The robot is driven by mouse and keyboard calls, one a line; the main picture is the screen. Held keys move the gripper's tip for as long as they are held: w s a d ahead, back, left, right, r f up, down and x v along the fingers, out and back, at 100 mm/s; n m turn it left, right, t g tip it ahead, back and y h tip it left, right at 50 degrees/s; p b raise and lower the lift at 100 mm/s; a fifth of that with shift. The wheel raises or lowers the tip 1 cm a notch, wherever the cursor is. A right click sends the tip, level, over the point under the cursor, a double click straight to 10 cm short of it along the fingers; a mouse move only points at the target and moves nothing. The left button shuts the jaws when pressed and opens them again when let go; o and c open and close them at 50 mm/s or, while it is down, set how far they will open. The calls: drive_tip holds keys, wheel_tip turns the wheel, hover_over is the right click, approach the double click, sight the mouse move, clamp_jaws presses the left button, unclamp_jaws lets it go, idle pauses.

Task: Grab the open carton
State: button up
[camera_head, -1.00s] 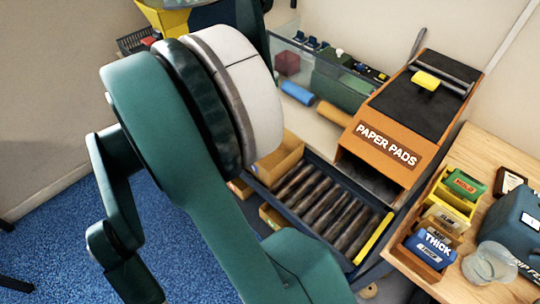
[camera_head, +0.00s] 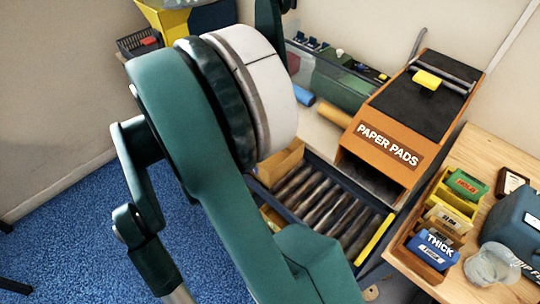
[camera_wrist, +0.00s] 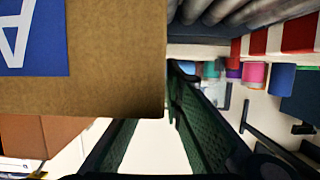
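A brown open carton (camera_head: 282,162) sits at the far end of the roller conveyor in the head view, partly hidden behind my arm. In the wrist view a brown carton (camera_wrist: 118,60) with a blue label and a white letter fills the upper left, very close; I cannot tell for certain that it is the same one. My gripper (camera_wrist: 152,135) shows there as two dark green fingers spread apart, with a pale gap between them. The carton covers the left finger's tip, and the right finger lies just right of its edge. My gripper is hidden in the head view.
The roller conveyor (camera_head: 318,203) has a yellow end bar (camera_head: 375,239). The orange paper pads dispenser (camera_head: 390,146) stands right of it. A wooden table (camera_head: 481,175) with small boxes is at the right. Another reddish-brown box (camera_wrist: 22,136) shows in the wrist view.

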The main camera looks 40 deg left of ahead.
clamp_jaws()
